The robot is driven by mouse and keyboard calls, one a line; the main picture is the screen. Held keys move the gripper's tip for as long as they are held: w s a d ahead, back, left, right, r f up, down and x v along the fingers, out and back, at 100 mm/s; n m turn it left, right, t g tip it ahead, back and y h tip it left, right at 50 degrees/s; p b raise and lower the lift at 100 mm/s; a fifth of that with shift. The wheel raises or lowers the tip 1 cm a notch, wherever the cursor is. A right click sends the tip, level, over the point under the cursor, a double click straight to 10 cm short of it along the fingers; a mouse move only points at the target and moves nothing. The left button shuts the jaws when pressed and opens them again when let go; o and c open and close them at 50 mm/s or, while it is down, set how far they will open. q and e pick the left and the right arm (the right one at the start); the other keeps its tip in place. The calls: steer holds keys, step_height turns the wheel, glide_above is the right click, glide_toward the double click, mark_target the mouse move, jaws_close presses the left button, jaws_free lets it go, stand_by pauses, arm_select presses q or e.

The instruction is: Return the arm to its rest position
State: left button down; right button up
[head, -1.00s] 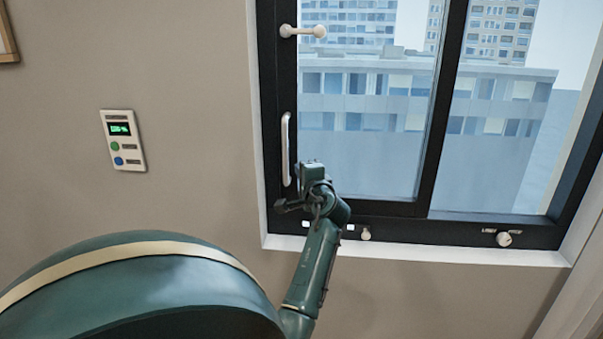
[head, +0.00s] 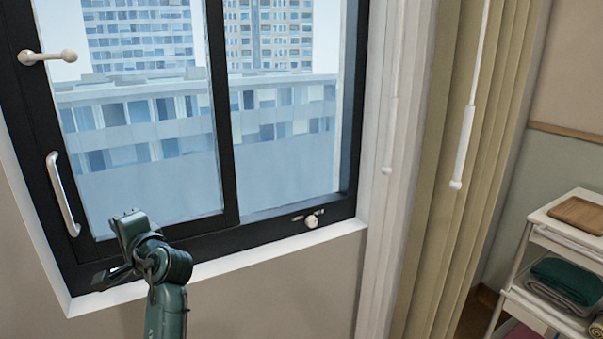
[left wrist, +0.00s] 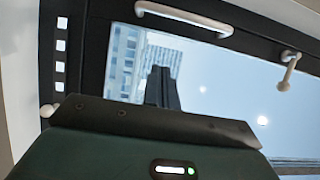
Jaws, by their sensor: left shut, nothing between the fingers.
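My left arm rises from the bottom in the head view, in front of the window's lower left corner. Its dark green left gripper (head: 103,278) is shut and empty. In the left wrist view its fingers (left wrist: 161,88) are together, with window glass behind them. The white window handle (head: 63,194) is above and to the left of the gripper in the head view. The handle also shows in the left wrist view (left wrist: 183,17), apart from the fingers. My right gripper is in neither view.
The dark window frame (head: 228,160) holds a latch lever (head: 48,56) and a white knob (head: 312,221). Right of it hang a beige curtain (head: 440,130) and a white wand (head: 463,145). A shelf cart (head: 545,215) with a wooden tray (head: 578,214) and folded cloths stands at the right.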

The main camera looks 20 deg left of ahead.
arm_select(q)
steer(key=w+d+f+m+t+h+p, duration=0.1)
steer(key=w+d+f+m+t+h, duration=0.1)
steer(key=d+f+t+h, duration=0.55)
steer(key=w+d+f+m+t+h, duration=0.15)
steer(key=d+f+h, duration=0.25)
steer(key=d+f, duration=0.8)
steer(key=s+d+f+n+g+h, duration=0.1)
steer(key=s+d+f+h, duration=0.3)
steer(key=s+d, duration=0.4)
steer(key=s+d+f+n+g+h, duration=0.2)
steer(key=s+d+f+h, duration=0.3)
steer(key=d, duration=0.8)
steer(key=s+f, duration=0.1)
steer(key=s, duration=0.2)
steer(key=shift+s+f+n+p, duration=0.15)
steer(key=shift+f+n+p, duration=0.05)
steer(key=shift+n+p, duration=0.15)
